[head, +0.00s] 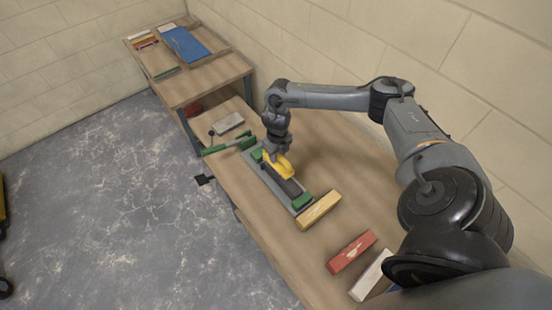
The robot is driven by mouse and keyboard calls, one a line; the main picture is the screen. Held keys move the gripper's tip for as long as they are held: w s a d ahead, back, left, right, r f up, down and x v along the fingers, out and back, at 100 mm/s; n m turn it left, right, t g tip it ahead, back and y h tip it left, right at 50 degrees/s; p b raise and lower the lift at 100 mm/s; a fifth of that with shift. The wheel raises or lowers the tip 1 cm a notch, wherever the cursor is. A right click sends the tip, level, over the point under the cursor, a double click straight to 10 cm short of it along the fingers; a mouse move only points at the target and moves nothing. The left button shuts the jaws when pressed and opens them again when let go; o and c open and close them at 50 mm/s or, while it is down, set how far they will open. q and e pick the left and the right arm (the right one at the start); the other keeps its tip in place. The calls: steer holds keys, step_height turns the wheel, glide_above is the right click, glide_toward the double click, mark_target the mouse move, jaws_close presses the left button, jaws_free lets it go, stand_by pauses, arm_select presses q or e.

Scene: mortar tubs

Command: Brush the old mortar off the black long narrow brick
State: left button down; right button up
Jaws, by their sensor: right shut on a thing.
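The black long narrow brick (291,187) lies lengthwise in a grey holder with green end blocks (302,202) on the wooden bench. My right gripper (271,154) is over the far end of this brick, pointing down. It is shut on a yellow tool (284,166), which looks like the brush. The tool covers part of the brick, and I cannot tell whether it touches it. Any mortar on the brick is too small to make out. My left gripper is not in view.
A yellow brick (319,210) lies just nearer than the holder. A red brick (351,251) and a whitish brick (371,276) lie nearer still. A green-handled tool (229,143) and a grey block (229,123) are beyond the holder. A second table (205,78) stands farther back.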

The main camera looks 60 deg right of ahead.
steer(key=shift+r+p, duration=1.9)
steer(key=shift+r, duration=0.7)
